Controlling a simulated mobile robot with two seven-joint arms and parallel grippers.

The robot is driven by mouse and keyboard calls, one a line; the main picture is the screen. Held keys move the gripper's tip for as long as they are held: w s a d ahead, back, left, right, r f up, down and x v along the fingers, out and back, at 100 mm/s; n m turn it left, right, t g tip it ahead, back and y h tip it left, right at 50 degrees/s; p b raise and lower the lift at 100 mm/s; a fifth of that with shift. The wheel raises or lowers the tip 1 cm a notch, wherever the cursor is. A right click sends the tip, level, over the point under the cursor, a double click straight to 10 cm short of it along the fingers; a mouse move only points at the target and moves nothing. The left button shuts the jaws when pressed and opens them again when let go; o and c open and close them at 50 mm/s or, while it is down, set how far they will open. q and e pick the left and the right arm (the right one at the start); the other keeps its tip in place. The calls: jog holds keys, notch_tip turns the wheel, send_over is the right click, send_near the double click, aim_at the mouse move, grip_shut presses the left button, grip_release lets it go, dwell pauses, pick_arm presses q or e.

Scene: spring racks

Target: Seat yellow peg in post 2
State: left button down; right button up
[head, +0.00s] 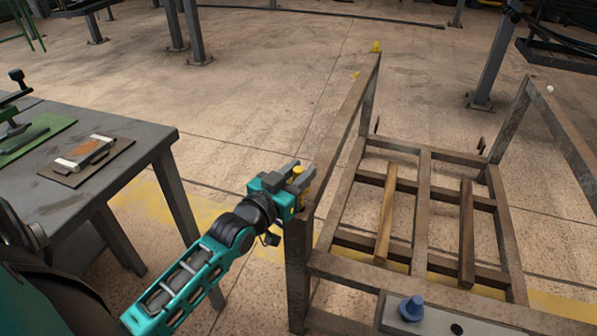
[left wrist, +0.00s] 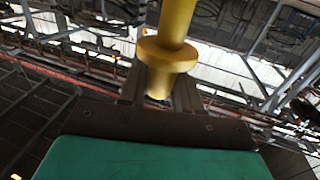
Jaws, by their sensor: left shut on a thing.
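My left gripper (head: 296,180) is shut on a yellow peg (head: 299,171) at the near left corner of the brown metal rack (head: 343,120). In the left wrist view the yellow peg (left wrist: 168,52) shows a wide collar and a short lower end between the fingers (left wrist: 158,88). The gripper is right beside the top of the near left post (head: 297,270). I cannot tell whether the peg touches the post. Another yellow piece (head: 376,47) sits on the far left corner of the rack. No post number is readable. My right gripper is not in view.
A blue knob-shaped piece (head: 411,309) stands on a grey plate (head: 440,322) at the rack's near side. Two wooden bars (head: 387,212) lie across the lower frame. A grey workbench (head: 150,135) stands at left. Open floor (head: 270,80) lies behind the rack.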

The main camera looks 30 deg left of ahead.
pick_arm(q)
jog(key=shift+f+b, duration=1.85)
jog(key=shift+f, duration=1.15)
jog(key=c, duration=0.9)
grip_release()
jog(key=shift+c, duration=0.2)
jog(key=shift+o, duration=1.2)
jog(key=shift+f, duration=0.2)
jog(key=s+p, duration=0.2)
jog(key=s, duration=1.1)
jog(key=shift+a+r, duration=0.15)
jog(key=shift+a, duration=0.05)
